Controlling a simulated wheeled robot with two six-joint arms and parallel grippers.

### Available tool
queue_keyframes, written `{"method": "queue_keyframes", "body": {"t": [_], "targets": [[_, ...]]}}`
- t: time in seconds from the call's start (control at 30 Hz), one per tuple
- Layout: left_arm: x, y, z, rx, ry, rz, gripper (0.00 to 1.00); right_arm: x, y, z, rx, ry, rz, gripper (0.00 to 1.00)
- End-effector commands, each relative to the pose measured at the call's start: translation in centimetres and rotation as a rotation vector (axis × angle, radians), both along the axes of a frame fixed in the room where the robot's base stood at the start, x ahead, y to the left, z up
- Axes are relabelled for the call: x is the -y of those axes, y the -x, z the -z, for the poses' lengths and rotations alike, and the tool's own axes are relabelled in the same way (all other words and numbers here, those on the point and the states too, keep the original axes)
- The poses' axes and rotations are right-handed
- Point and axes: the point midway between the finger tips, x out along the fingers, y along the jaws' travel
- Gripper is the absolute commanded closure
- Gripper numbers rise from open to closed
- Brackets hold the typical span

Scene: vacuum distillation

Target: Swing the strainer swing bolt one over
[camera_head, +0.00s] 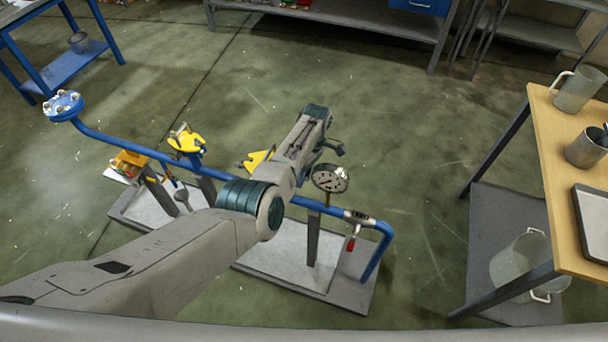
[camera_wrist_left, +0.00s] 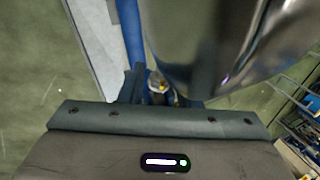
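The blue pipe assembly (camera_head: 345,217) stands on a low base. My left gripper (camera_head: 322,160) is above it, between a yellow part (camera_head: 257,158) and the round dial gauge (camera_head: 330,179). In the left wrist view its fingers (camera_wrist_left: 160,90) are apart, with a small metal and brass-coloured piece (camera_wrist_left: 157,84) showing between them; contact cannot be told. A large shiny curved metal surface (camera_wrist_left: 215,45) fills the upper right there. I cannot make out the swing bolt clearly; my left arm hides part of the pipe and any strainer body behind it. My right gripper is not in view.
A flanged end (camera_head: 63,105), a yellow valve part (camera_head: 186,140) and a red-handled valve (camera_head: 351,242) are along the pipe. A wooden-topped table (camera_head: 545,150) with metal jugs stands at right. Open floor lies behind the pipe.

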Motion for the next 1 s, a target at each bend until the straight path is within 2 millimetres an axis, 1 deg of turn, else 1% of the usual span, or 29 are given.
{"method": "queue_keyframes", "body": {"t": [0.03, 0.07, 0.2, 0.43, 0.6, 0.8, 1.0], "targets": [[0.0, 0.0, 0.0, 0.0, 0.0, 0.0, 0.7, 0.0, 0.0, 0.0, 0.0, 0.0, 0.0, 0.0], [0.0, 0.0, 0.0, 0.0, 0.0, 0.0, 0.72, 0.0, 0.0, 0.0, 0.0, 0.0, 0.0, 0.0], [0.0, 0.0, 0.0, 0.0, 0.0, 0.0, 0.99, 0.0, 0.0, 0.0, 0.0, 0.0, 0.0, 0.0], [-0.2, -0.1, -0.3, -0.011, 0.032, -0.002, 1.0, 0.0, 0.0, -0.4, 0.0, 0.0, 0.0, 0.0], [-0.8, -0.3, -1.0, -0.054, 0.162, -0.003, 1.0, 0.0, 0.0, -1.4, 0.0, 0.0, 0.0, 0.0], [-1.3, -0.4, -1.4, -0.101, 0.305, -0.001, 1.0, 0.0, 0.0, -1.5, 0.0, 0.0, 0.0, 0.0], [-1.4, -0.5, -1.5, -0.116, 0.356, 0.0, 1.0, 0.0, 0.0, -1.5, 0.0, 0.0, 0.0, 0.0]]}}
